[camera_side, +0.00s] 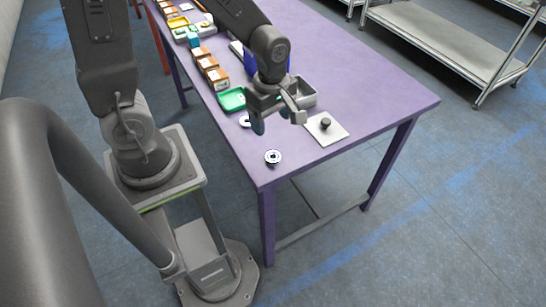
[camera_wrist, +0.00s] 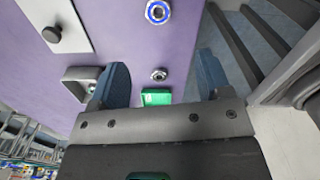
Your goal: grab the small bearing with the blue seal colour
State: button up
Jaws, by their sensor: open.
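A ring-shaped bearing with a bright blue seal (camera_wrist: 158,12) lies at the top of the wrist view. In the side view, this blue-sealed bearing (camera_side: 273,157) lies flat near the table's near corner. A second bearing, smaller in the wrist view (camera_wrist: 159,74), has a grey, darker ring; its seal colour is hard to tell. In the side view, the second bearing (camera_side: 244,121) is partly hidden behind a finger. My gripper (camera_side: 278,118) is open and empty above the table. In the wrist view, its fingers (camera_wrist: 160,72) stand either side of the second bearing in the picture.
A pale plate with a dark knob (camera_side: 326,128) and a grey bin (camera_side: 304,93) lie right of my gripper. A green tray (camera_side: 231,100) and several orange-brown boxes (camera_side: 209,66) line the left side. The purple table (camera_side: 380,105) is clear at the right.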

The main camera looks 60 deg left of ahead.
send_over(273, 156)
jog(key=f, duration=0.7)
jog(key=shift+s+f, duration=0.25)
jog(key=shift+w+f, duration=0.2)
jog(key=shift+f, duration=2.45)
jog(key=c, duration=1)
